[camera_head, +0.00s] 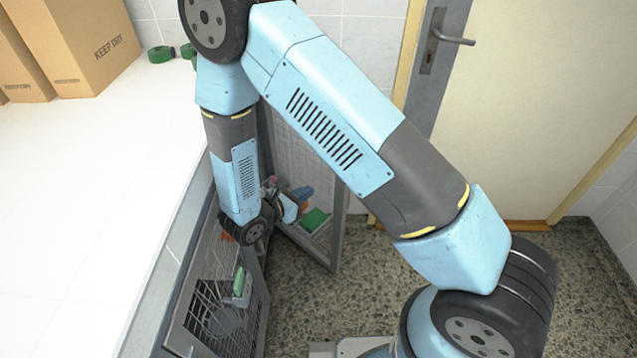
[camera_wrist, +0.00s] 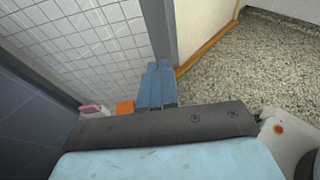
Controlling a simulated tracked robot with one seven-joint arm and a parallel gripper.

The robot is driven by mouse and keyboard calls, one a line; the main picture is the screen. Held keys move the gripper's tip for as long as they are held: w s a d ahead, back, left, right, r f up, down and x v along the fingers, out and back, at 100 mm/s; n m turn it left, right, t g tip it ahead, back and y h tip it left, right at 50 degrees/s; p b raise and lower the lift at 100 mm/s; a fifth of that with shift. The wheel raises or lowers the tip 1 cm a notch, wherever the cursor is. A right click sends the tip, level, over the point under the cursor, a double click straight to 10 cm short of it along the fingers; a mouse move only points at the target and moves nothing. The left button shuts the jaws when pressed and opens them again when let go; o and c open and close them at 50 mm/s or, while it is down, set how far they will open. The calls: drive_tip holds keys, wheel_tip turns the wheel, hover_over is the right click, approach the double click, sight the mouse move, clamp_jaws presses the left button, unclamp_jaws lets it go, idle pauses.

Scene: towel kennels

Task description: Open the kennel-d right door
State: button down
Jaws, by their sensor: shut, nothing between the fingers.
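A mesh kennel door (camera_head: 334,225) in a grey frame stands swung out from the kennel front in the head view, beyond my forearm. Its mesh also fills the upper left of the wrist view (camera_wrist: 85,40). My gripper (camera_head: 303,192) is low beside this door, partly hidden by my wrist. In the wrist view its blue fingers (camera_wrist: 158,72) are together and empty, close to the door's frame edge; contact cannot be told. A nearer mesh door (camera_head: 215,310) lies at the lower left in the head view. No label shows which kennel is d.
A white counter (camera_head: 80,200) runs above the kennels. Cardboard boxes (camera_head: 85,40) and green rolls (camera_head: 160,54) stand at its back. A green item (camera_head: 314,220) is near the swung door. A cream room door (camera_head: 540,100) is at the back. Speckled floor (camera_head: 320,300) lies clear beside the doors.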

sight(335, 176)
drive_tip(key=x, duration=0.8)
drive_tip(key=r+x, duration=0.1)
drive_tip(key=x, duration=0.4)
drive_tip(key=shift+w+d, duration=0.2)
drive_tip(key=shift+w, duration=0.05)
